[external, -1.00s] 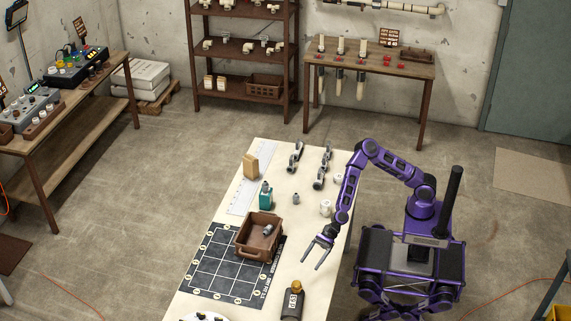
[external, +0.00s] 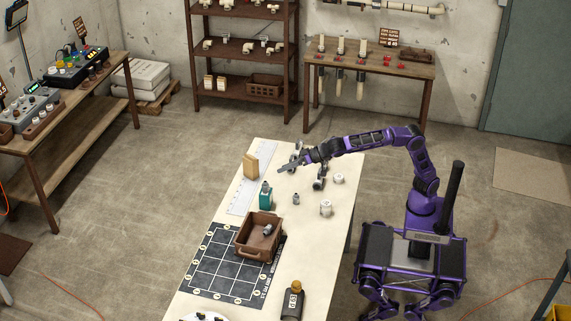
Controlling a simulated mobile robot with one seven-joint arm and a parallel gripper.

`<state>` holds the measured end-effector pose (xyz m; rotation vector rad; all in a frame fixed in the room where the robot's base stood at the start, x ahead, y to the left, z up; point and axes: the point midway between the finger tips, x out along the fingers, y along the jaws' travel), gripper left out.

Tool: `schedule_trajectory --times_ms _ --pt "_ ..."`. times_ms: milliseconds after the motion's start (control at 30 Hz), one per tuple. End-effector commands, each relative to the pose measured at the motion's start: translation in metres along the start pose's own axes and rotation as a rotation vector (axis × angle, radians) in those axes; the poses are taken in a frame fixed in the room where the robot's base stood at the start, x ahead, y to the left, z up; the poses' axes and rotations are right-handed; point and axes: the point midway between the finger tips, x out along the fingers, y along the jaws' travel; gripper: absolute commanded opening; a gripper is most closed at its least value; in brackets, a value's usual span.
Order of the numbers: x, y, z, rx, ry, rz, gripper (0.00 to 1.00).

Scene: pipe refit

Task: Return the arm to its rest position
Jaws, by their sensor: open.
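My purple arm (external: 372,142) reaches left from my base over the far part of the cream table (external: 340,190). My gripper (external: 284,169) is open and appears empty, held above the table to the right of the tan block. It points left. The arm and gripper partly hide the grey pipe fittings (external: 320,183) beneath.
A brown bin (external: 245,240) holding a grey part stands on a dark grid mat (external: 205,285). A teal container (external: 265,200), a tan block (external: 250,165), white fittings (external: 326,208) and a dark bottle (external: 292,303) stand on the table. Floor around my base is mostly clear.

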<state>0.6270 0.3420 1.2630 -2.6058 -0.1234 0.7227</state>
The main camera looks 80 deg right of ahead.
Motion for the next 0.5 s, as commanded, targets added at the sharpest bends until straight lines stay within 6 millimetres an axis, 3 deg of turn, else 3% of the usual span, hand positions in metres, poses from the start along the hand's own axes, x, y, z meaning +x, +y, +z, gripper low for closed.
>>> schedule_trajectory --times_ms 33,100,267,367,500 --pt "-0.026 0.0 -0.035 -0.046 0.057 0.015 0.77" --pt "-0.057 0.008 -0.078 -0.107 0.125 0.055 0.77" --pt "-0.134 0.041 -0.17 -0.211 0.261 0.167 0.77" --pt "-0.183 0.071 -0.22 -0.253 0.325 0.251 0.77" --pt "-0.252 0.126 -0.282 -0.288 0.387 0.385 0.77"
